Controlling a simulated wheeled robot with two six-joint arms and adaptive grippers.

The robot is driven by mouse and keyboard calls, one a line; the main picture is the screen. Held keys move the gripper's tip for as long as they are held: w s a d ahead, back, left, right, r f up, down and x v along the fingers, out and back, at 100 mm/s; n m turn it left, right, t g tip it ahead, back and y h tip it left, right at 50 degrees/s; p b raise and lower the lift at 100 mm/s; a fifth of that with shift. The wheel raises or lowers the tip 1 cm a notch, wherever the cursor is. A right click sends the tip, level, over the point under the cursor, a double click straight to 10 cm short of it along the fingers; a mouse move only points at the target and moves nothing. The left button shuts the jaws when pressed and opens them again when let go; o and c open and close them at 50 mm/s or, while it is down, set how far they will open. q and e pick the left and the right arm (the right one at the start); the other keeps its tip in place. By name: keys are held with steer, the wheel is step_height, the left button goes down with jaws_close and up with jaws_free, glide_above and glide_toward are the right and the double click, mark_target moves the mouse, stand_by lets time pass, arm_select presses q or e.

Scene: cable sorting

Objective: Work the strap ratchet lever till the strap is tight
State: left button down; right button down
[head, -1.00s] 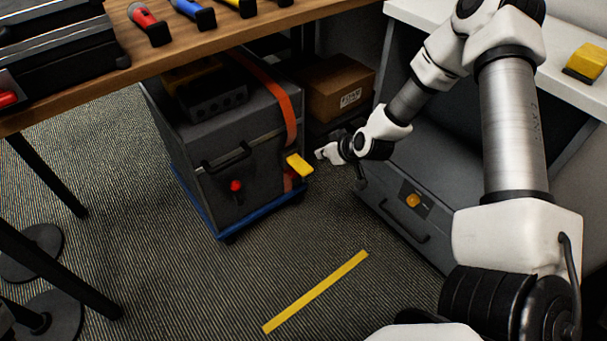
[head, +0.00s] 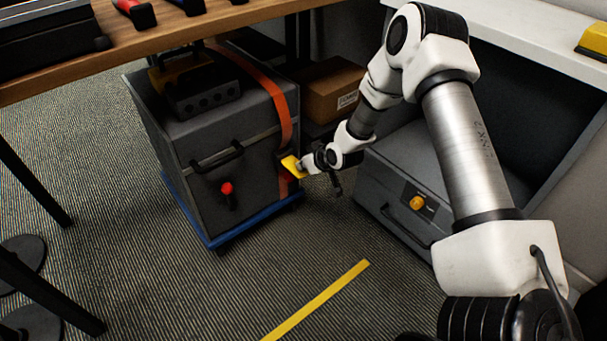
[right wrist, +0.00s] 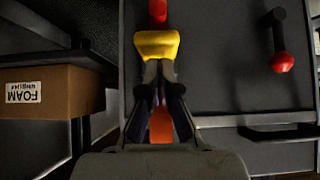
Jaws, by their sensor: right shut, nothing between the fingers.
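An orange strap (head: 284,112) runs over the top of a grey case (head: 205,137) and down its front near the right edge. The yellow ratchet lever (head: 291,167) sticks out from the strap on that front; it also shows in the right wrist view (right wrist: 157,44). My right gripper (head: 304,165) is shut and empty, its fingertips (right wrist: 158,72) right at the lever's edge, seemingly touching it. The fingers hide part of the strap below. How tight the strap is cannot be told. My left gripper is not in view.
The case stands on a blue wheeled base (head: 219,241) under a wooden table (head: 170,40). A cardboard box (head: 327,90) sits behind to the right. The floor in front, with a yellow stripe (head: 318,302), is clear.

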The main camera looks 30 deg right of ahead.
steer(key=shift+f, duration=0.45)
steer(key=shift+s+f+t+b, duration=0.15)
steer(key=shift+f+t+b, duration=0.35)
steer(key=shift+b, duration=0.1)
steer(key=shift+s+f+t+b, duration=0.15)
steer(key=shift+f+t+b, duration=0.25)
steer(key=shift+f+b, duration=0.15)
step_height(320, 180, down, 4)
steer(key=t+b, duration=0.4)
steer(key=b, duration=0.1)
steer(key=shift+w+y, duration=0.1)
steer(key=shift+y, duration=0.2)
steer(key=shift+f, duration=0.1)
